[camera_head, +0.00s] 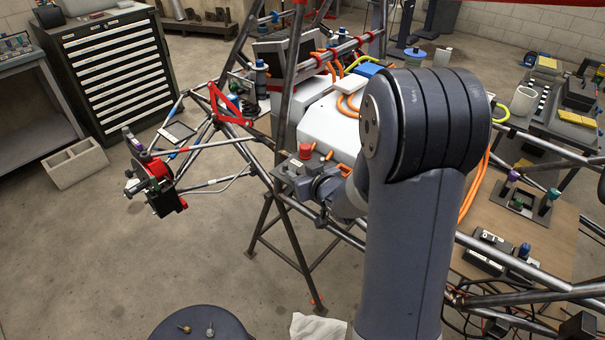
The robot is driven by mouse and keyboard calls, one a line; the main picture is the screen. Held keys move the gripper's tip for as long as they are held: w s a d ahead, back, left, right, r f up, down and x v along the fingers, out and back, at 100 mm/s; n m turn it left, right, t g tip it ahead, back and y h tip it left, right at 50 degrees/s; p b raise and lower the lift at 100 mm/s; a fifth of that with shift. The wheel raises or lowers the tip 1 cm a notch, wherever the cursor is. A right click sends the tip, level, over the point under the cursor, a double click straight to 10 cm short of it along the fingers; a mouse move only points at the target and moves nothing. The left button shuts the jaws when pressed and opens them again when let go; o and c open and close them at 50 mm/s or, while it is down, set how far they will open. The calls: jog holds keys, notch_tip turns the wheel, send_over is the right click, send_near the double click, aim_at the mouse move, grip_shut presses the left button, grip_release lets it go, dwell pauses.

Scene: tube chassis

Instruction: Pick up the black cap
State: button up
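I cannot pick out a black cap with certainty. A small dark bottle (260,74) with a dark top stands on the tube chassis (288,90), left of the black screen. My arm fills the middle right of the view. Its wrist reaches left to my gripper (296,172), which is beside the chassis's upright tube, near a red round knob or cap (305,151). The fingers are small and partly overlapped by other parts, so I cannot see whether they are open or hold anything.
A round dark stool (203,322) with two small items stands at the bottom. A drawer cabinet (112,80) and a concrete block (75,164) are at the left. A wooden board (553,240) with fixtures lies at the right. The left floor is mostly clear.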

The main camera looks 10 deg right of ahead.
jog(key=c, duration=0.8)
jog(key=shift+o, duration=0.2)
jog(key=shift+r, duration=0.1)
